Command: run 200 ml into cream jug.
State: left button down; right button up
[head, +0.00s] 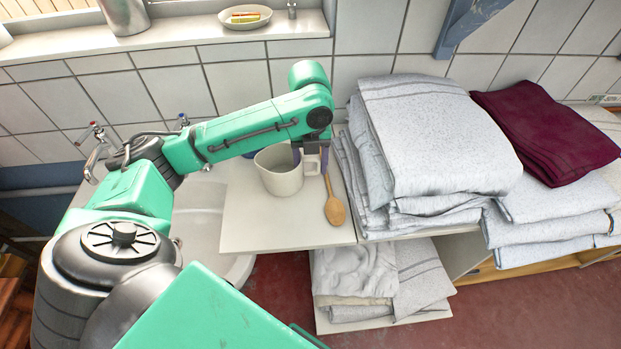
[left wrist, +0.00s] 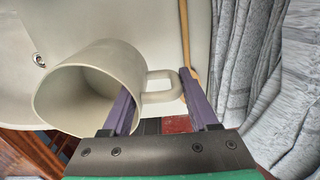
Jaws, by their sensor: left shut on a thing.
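The cream jug (head: 282,178) is upright at the white board beside the sink, with its open mouth up; I cannot tell whether it rests on the board or is just above it. A tap (head: 97,146) with a red mark stands at the left of the white sink (head: 205,225), partly behind my arm. My right gripper is not in view.
A wooden spoon (head: 335,208) lies right of the jug. Folded grey-white cloths (head: 430,130) are stacked right of it, with a dark red cloth (head: 548,130) beyond. A bit of a blue thing (head: 250,155) shows behind the jug. The front of the white board (head: 285,235) is clear.

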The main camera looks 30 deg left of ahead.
aim_at(311, 175)
pick_arm(q)
notch_tip(311, 175, down, 5)
jog(key=shift+f, duration=0.15)
jog(key=shift+c, duration=0.8)
grip_release()
jog(key=shift+f, duration=0.1)
